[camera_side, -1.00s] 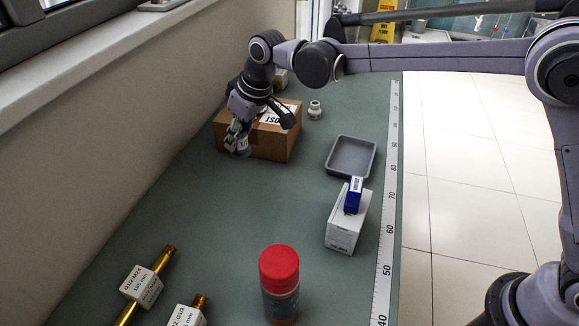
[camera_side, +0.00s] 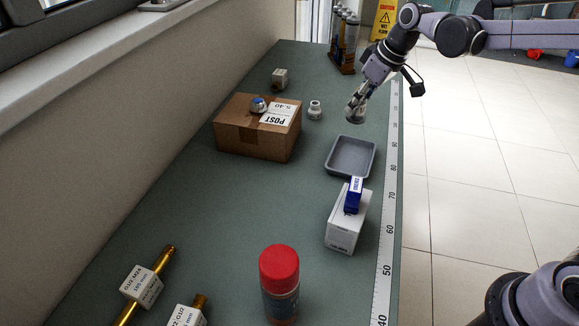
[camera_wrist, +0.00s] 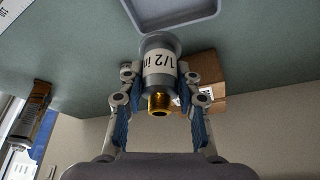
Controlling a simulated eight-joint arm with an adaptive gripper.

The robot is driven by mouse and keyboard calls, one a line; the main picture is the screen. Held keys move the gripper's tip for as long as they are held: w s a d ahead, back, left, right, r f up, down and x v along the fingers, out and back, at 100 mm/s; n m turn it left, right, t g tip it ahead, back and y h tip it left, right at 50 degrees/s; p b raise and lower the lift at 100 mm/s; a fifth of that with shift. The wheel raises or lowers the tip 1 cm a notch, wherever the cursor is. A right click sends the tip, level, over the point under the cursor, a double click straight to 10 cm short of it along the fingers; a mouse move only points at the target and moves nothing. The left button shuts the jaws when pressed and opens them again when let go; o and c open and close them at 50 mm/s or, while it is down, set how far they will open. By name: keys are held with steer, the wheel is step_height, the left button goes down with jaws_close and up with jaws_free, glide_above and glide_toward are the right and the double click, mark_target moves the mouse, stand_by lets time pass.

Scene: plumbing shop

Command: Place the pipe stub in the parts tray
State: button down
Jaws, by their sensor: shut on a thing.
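The pipe stub (camera_wrist: 159,68) is a short grey piece with a white "1/2 in" label and a brass end, seen in the wrist view between the fingers. My gripper (camera_wrist: 160,105) is shut on it. In the side view my gripper (camera_side: 356,108) is above the far part of the bench, just beyond the parts tray; the stub is small there and partly hidden by the fingers. The parts tray (camera_side: 329,163) is a shallow grey rectangular tray, looking empty, near the bench's right edge. Its edge also shows at the top of the wrist view (camera_wrist: 172,24).
A cardboard box (camera_side: 235,139) with a small round item on top stands left of the tray. A white carton (camera_side: 343,233) bearing a blue box (camera_side: 354,195) is just nearer than the tray. A red-capped can (camera_side: 280,285) stands in front.

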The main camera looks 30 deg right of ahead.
steer(key=s+d+m, duration=0.1)
steer(key=s+d, duration=0.6)
steer(key=d, duration=0.2)
glide_toward(345, 157)
steer(key=shift+w+a+r+h, duration=0.1)
steer(key=shift+w+a+h, duration=0.05)
steer(key=shift+w, duration=0.25)
steer(key=shift+w+a+h, duration=0.15)
steer(key=shift+w+a, duration=0.05)
steer(key=shift+w, duration=0.25)
steer(key=shift+f, duration=2.05)
steer(key=shift+f, duration=0.1)
steer(key=c, duration=0.9)
jaws_free()
steer(key=shift+c, duration=0.2)
